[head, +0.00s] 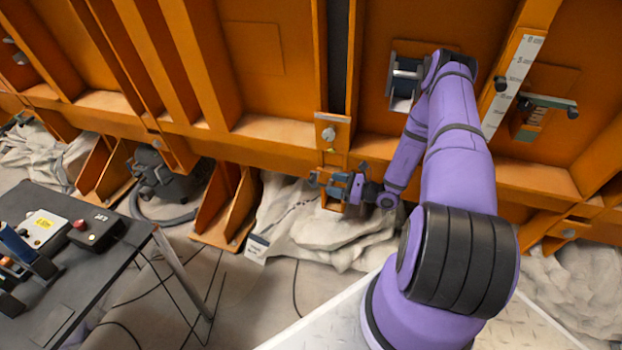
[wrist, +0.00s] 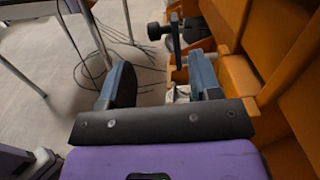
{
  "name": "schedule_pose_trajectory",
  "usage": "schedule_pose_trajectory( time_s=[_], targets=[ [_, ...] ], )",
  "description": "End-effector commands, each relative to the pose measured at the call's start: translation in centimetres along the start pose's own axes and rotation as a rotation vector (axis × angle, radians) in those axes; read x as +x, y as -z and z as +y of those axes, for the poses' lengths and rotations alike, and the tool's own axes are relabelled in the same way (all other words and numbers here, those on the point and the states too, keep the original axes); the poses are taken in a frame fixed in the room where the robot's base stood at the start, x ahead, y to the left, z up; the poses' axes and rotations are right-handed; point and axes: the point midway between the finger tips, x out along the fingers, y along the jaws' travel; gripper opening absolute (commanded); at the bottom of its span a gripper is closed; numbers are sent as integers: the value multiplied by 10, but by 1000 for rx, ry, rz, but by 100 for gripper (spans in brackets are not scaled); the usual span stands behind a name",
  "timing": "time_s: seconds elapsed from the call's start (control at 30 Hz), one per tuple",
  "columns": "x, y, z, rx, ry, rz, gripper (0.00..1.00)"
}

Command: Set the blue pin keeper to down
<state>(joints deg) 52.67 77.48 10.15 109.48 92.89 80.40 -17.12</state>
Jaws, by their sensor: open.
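My gripper (head: 337,186) is at the orange frame's lower edge, beside a small orange bracket (head: 331,160). In the wrist view my gripper (wrist: 160,66) is open, with its two blue-grey fingers apart and nothing clearly between them. A dark upright bar (wrist: 175,36) with a round black knob (wrist: 154,31) stands just beyond the fingertips, nearer the right finger. This may be the pin keeper, but its blue colour is not clear. In the head view a dark knob (head: 313,177) shows left of the fingers. My gripper partly hides this spot, so contact cannot be told.
Orange walls and ribs (head: 270,130) rise behind my gripper. Crumpled pale sheeting (head: 290,225) lies below it. A dark table (head: 110,275) with a red-button box (head: 95,232) stands at the left. A black vacuum (head: 158,175) and cables lie on the floor.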

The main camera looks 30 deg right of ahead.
Motion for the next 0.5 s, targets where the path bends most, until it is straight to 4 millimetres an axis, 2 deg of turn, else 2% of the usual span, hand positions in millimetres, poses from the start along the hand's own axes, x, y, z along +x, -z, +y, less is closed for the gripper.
schedule_pose_trajectory(
  time_s=[0.3,0.5],
  targets=[
    [57,-1,0,-2,-4,-1,57],
    [80,-1,0,-2,-3,-1,57]
  ],
)
